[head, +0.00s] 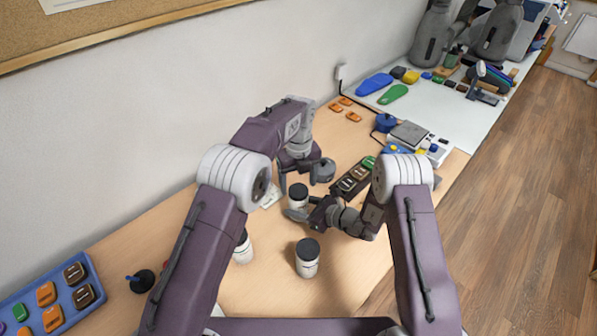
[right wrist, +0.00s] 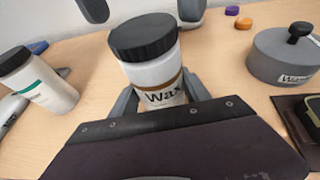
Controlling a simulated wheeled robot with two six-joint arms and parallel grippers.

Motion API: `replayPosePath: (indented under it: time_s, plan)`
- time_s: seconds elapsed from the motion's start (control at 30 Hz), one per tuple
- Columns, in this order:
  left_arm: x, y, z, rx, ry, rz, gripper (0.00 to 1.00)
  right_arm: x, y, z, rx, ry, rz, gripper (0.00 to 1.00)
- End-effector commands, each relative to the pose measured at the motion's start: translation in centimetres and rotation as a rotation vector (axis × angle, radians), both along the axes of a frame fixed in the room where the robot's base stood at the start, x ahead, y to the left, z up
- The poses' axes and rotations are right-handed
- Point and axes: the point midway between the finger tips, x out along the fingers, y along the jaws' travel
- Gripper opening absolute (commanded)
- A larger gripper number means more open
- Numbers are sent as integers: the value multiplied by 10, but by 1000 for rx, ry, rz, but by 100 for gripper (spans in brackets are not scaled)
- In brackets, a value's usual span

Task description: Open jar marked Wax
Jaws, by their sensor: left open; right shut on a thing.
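The jar marked Wax (right wrist: 158,74) is white with a black lid (right wrist: 143,36) that is on it. It stands upright and also shows in the head view (head: 299,202). My right gripper (head: 298,213) is shut around the jar's lower body, one finger on each side, in the right wrist view (right wrist: 160,95). My left gripper (head: 291,184) is open at the jar's upper end. Its two fingertips (right wrist: 142,11) show apart beyond the lid in the right wrist view. Whether they touch the lid I cannot tell.
A green-striped jar (right wrist: 42,82) stands left of the Wax jar. A grey lidded pot (right wrist: 283,57) stands to its right, near a dark tray (head: 347,188). Another black-lidded jar (head: 307,262) stands nearer me. The wooden table (head: 345,275) has clear room at front right.

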Motion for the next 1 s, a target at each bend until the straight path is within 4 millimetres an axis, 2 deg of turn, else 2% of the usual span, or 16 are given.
replayPosePath:
  time_s: [0.13, 0.43, 0.67, 0.77, 0.83, 0.93, 1.0]
  plan:
    - [0, 0, -16, 0, 0, 1, 72, 0, 0, 1, 1, -2, 0, 0]
    - [0, 0, -19, -1, -1, 1, 72, 0, 0, 1, 1, -2, 0, 0]
    - [0, 0, -19, -1, -1, 1, 8, 0, 0, 1, 1, -2, 0, 0]
    - [0, 0, -19, -1, -1, 18, 5, 0, 0, 1, 1, -2, 0, 0]
    - [0, 0, -19, 0, -1, 96, 5, 0, 0, 1, 1, -2, 0, 0]
    - [0, 0, -19, 0, -2, 346, 5, 0, 0, 1, 1, -2, 0, 0]
    - [0, 0, -19, 0, -1, 580, 5, 0, 0, 1, 1, -2, 0, 0]
